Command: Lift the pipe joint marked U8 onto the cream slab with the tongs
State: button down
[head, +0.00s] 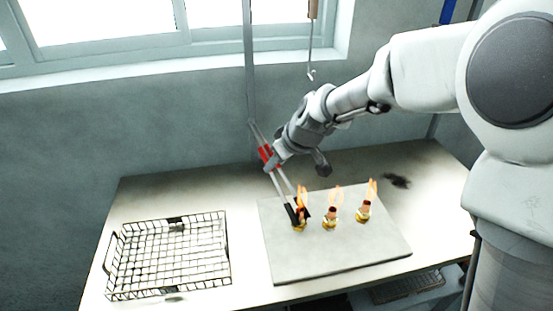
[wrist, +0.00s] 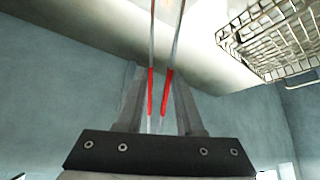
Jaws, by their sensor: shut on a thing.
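My gripper (head: 271,163) is shut on the red-handled tongs (head: 264,152), above the back of the table. The wrist view shows its two fingers (wrist: 158,95) around the red grips, with the metal arms (wrist: 153,35) reaching away from me. The tongs slope down right, and their dark tips are at the leftmost brass-coloured pipe joint (head: 300,225). I cannot tell whether they pinch it or only touch it. A middle pipe joint (head: 331,218) and a right one (head: 363,213) stand on the pale slab (head: 335,252). Orange flame-like shapes rise from all three. No U8 mark is readable.
A black wire basket (head: 118,275) stands on the table's left side, also seen in the wrist view (wrist: 270,35). A dark patch (head: 397,181) lies behind the slab's right side. A hook (head: 311,75) hangs before the window. The table between basket and slab is clear.

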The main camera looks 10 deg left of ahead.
jog(key=c, duration=0.9)
grip_release()
notch_tip(320, 180, up, 10)
jog(key=p, duration=0.6)
